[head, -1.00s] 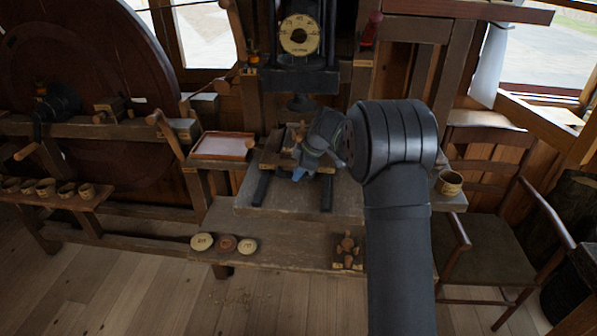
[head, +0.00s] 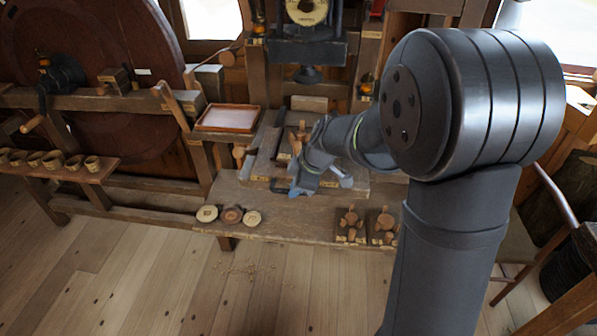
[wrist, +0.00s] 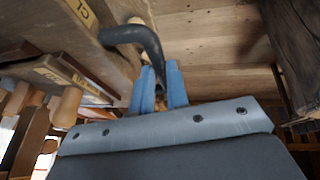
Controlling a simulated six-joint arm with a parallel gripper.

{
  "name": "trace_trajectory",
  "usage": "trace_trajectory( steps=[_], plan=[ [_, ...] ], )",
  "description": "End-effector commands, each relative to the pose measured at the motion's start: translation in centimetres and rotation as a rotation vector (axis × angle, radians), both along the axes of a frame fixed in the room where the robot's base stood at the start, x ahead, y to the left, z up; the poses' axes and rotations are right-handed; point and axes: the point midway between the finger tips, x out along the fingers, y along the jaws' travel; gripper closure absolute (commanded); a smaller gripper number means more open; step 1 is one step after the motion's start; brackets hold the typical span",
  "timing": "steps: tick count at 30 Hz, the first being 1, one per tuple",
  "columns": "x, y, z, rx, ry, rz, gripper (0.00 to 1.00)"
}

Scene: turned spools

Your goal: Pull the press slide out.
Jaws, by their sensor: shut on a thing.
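The press slide (head: 284,158) is a dark wooden piece on the bench below the press, with a turned wooden piece (head: 298,136) standing on it. My gripper (head: 299,189) is at the slide's front side, and my arm hides much of the slide's right part. In the wrist view, the blue fingers of my gripper (wrist: 160,90) are close together at the lower end of a dark bent handle (wrist: 138,36). They are shut on the handle; the exact contact is partly hidden between the fingers.
The press (head: 306,48) with its round dial stands behind. A reddish tray (head: 229,118) is at the left. Several round discs (head: 231,215) and small wooden pieces on blocks (head: 350,225) lie along the bench's front.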

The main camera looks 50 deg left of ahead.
Motion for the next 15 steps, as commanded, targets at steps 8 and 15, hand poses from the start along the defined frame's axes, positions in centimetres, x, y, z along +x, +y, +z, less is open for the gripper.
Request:
trace_trajectory(
  steps=[8, 15],
  plan=[
    [-1.7, -1.8, -0.1, -0.003, -0.001, 0.001, 1.0],
    [-1.9, -2.0, -0.1, -0.004, 0.0, 0.001, 1.0]
  ],
)
